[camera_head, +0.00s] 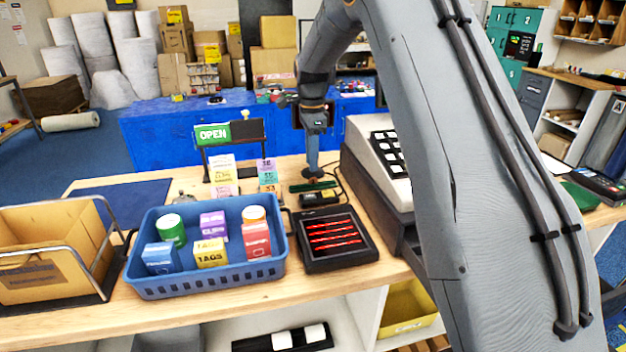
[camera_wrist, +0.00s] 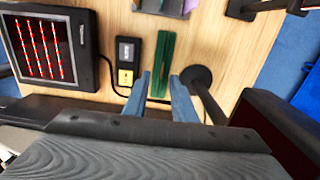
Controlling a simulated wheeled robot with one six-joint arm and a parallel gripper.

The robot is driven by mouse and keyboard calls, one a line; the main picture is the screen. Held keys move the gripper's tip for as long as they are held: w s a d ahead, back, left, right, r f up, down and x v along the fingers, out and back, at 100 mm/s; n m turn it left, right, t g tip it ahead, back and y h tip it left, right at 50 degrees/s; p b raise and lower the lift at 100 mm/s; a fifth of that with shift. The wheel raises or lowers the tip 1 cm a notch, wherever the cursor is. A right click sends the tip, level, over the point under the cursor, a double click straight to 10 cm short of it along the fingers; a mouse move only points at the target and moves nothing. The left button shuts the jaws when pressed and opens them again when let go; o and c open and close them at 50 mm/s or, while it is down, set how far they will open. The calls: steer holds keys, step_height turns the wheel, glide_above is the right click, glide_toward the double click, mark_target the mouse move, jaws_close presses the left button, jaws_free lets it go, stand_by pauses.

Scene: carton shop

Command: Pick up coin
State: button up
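I cannot pick out a coin in either view. My gripper (camera_head: 313,168) points down at the wooden counter (camera_head: 210,305), beside the grey-and-black register. In the wrist view its two blue fingers (camera_wrist: 160,84) are apart, with nothing visibly held between them. The green strip also shows below the gripper in the head view (camera_head: 313,186).
A small black device with a yellow patch (camera_wrist: 129,60) and a cable lies left of the fingers. A black round base (camera_wrist: 196,76) stands close right. A black tray with red lines (camera_head: 335,239), a blue basket (camera_head: 210,285) of small goods and the register (camera_head: 376,165) crowd the counter.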

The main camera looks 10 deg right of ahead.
mark_target(313, 181)
steer(key=shift+w+d+f+p, duration=0.15)
steer(key=shift+f+p, duration=0.55)
steer(key=shift+f, duration=0.65)
steer(key=shift+w+d+f+p, duration=0.1)
steer(key=shift+f+p, duration=0.6)
steer(key=shift+f, duration=0.65)
jaws_close()
